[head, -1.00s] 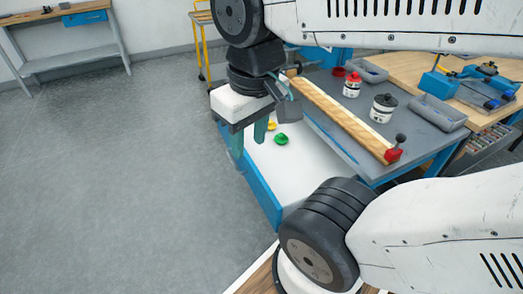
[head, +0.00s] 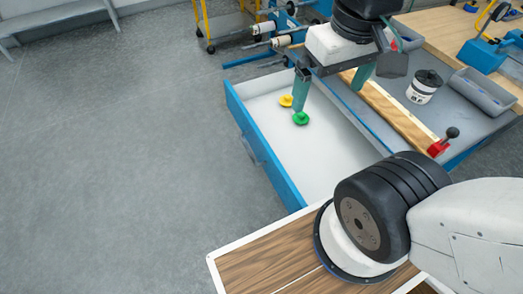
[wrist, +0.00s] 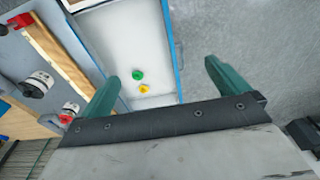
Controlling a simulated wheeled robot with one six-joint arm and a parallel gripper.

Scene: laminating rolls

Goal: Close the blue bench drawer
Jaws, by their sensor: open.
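The blue bench drawer (head: 268,158) stands pulled out from the bench, its white inside exposed. Its blue front carries a handle (head: 250,150) on the outer face. A yellow piece (head: 286,101) and a green piece (head: 301,118) lie inside it. My gripper (head: 332,78) is open and empty, fingers pointing down, above the drawer's far part near the bench edge. In the wrist view the open fingers (wrist: 162,74) straddle the view of the drawer's front edge (wrist: 168,40), with the drawer seen below. No contact with the drawer shows.
The grey bench top (head: 460,120) holds a wooden bar with a red end (head: 400,115), a white pot with a black lid (head: 424,86) and a grey tray (head: 484,88). A yellow-framed rack (head: 225,25) stands behind. The floor left of the drawer is clear.

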